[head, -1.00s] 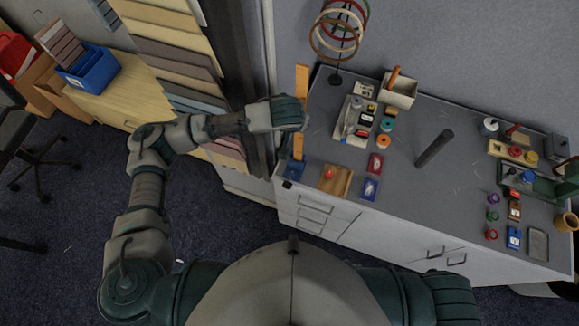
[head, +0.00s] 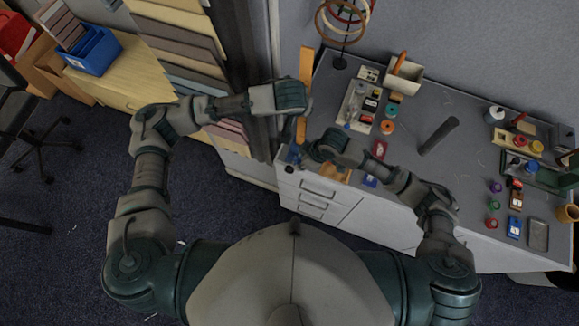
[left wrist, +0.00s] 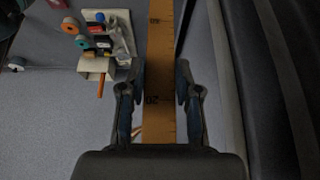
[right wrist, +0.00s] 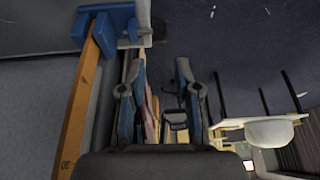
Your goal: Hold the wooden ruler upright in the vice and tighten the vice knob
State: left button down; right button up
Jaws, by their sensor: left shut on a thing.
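The wooden ruler (head: 305,66) stands upright at the left end of the table. My left gripper (left wrist: 160,82) is shut on it, one finger at each side, and the ruler (left wrist: 161,40) runs on past the fingertips. The blue vice (right wrist: 95,22) shows at the upper left of the right wrist view, where the ruler's lower end (right wrist: 93,60) meets it. A blue T-shaped part, possibly the knob (right wrist: 131,30), sticks out beside it. In the head view my right gripper (head: 310,152) is close to the vice and largely hides it. Its fingers (right wrist: 158,72) are apart and empty.
A tray of small items (head: 360,105), an orange tape roll (head: 387,127) and a wooden block (head: 334,173) are on the table (head: 470,165) to the right. A ring stand (head: 340,62) is behind.

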aim_at(290, 168)
jog(key=x, duration=1.1)
jog(key=shift+w+a+f, duration=0.15)
jog(key=shift+a+f, duration=0.1)
grip_shut()
